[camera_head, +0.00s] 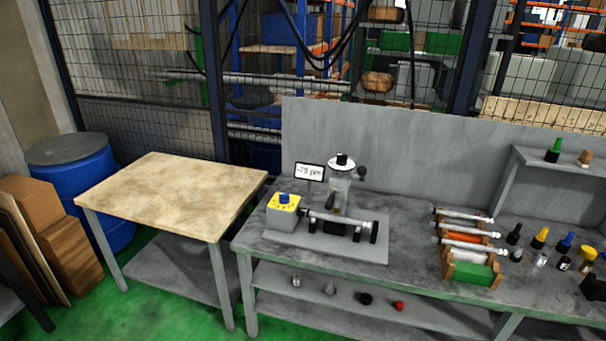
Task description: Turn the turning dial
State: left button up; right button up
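A grey device (340,230) stands on a flat base plate at the left part of the grey workbench. A box with a yellow top (283,205) carries a blue knob (284,197) on the device's left side. A round white dial with a black centre (342,162) tops the upright post, with a dark round knob (361,173) at its right. A small display (309,171) beside the post seems to read "-75 µm". A metal cylinder lies across the supports in front. Which knob is the turning dial cannot be told. Neither gripper is in view.
The grey workbench (420,275) has a rack of tubes (466,262) and several small bottles (541,238) at the right. A wooden-topped table (170,190) stands at the left, near a blue barrel (85,180). A grey back panel (430,150) rises behind the bench.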

aim_at(284, 198)
jog(key=i+z, duration=0.15)
jog(key=i, duration=0.2)
jog(key=i+j+z, duration=0.75)
jog(key=k+j, duration=0.05)
jog(key=j, duration=0.05)
